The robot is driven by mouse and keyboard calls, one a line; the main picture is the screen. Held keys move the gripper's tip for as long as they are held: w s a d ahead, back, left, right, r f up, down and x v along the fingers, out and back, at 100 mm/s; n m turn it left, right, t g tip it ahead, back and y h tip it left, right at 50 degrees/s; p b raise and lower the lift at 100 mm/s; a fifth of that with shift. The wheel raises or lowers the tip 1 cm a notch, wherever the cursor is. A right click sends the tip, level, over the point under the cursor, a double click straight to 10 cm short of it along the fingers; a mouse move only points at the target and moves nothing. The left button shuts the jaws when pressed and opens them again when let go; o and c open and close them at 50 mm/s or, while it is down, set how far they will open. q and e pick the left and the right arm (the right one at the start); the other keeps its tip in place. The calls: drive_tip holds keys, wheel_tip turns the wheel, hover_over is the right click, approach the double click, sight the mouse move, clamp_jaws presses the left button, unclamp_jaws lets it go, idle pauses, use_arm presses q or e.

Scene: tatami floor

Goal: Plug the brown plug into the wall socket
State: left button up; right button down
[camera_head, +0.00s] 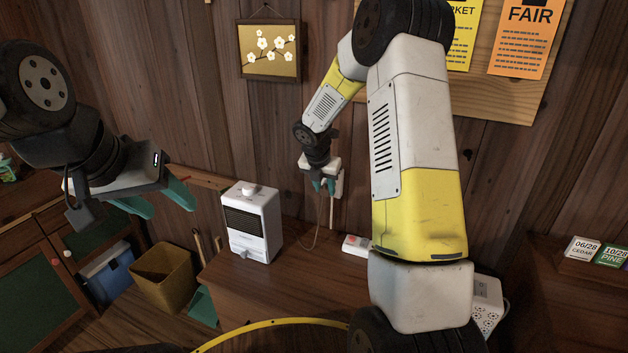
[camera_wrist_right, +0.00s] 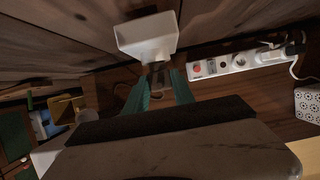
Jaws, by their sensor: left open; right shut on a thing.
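My right gripper (camera_head: 324,185) is at the wall, just in front of the white wall socket (camera_head: 339,184), which the gripper partly hides. In the right wrist view the teal fingers (camera_wrist_right: 162,90) are shut on the small brown plug (camera_wrist_right: 158,79), with the white socket box (camera_wrist_right: 148,38) close beyond it. The plug is mostly hidden in the head view; a thin cord hangs below the gripper. I cannot tell whether the prongs touch or enter the socket. My left gripper (camera_head: 156,200) is open and empty at the left, well away from the wall socket.
A white heater-like appliance (camera_head: 254,224) stands on the wooden cabinet (camera_head: 290,280) below the socket. A white power strip (camera_wrist_right: 235,63) with a plug in it lies to the right. A yellow bin (camera_head: 164,278) and a blue box (camera_head: 108,273) stand at left.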

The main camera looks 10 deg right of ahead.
drive_tip(key=shift+w+d, duration=0.25)
drive_tip(key=shift+w, duration=0.15)
idle(0.5)
drive_tip(key=c, duration=1)
unclamp_jaws()
drive_tip(key=shift+o, duration=0.2)
drive_tip(key=v, duration=0.7)
drive_tip(key=shift+r, duration=0.4)
drive_tip(key=shift+s+a, duration=0.1)
